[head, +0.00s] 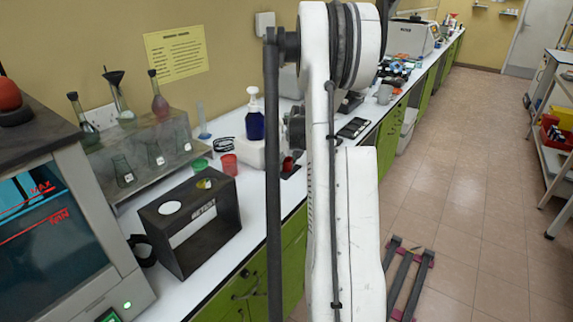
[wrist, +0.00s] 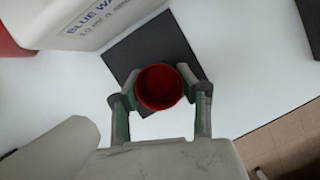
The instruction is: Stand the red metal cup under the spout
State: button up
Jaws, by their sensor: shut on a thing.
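The red metal cup (wrist: 160,87) is between the two fingers of my gripper (wrist: 161,96), seen from above with its open mouth facing the camera and looking empty. My gripper is shut on it. The cup is over a black square mat (wrist: 130,52); whether it touches the mat is unclear. In the head view the red cup (head: 288,164) shows beside my arm, at the dark mat (head: 291,173), with the gripper mostly hidden. A white container with blue lettering (wrist: 90,20) is at the upper left in the wrist view. I cannot make out the spout clearly.
A second red cup (head: 229,163) and a green cup (head: 200,164) stand to the left on the white bench. A blue bottle (head: 254,123) is behind. The bench's front edge is close on the right.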

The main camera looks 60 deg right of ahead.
jog(key=o, duration=1.3)
jog(key=shift+c, duration=0.2)
jog(key=v, duration=1.2)
jog(key=shift+r+p, duration=0.15)
jog(key=shift+p, duration=0.25)
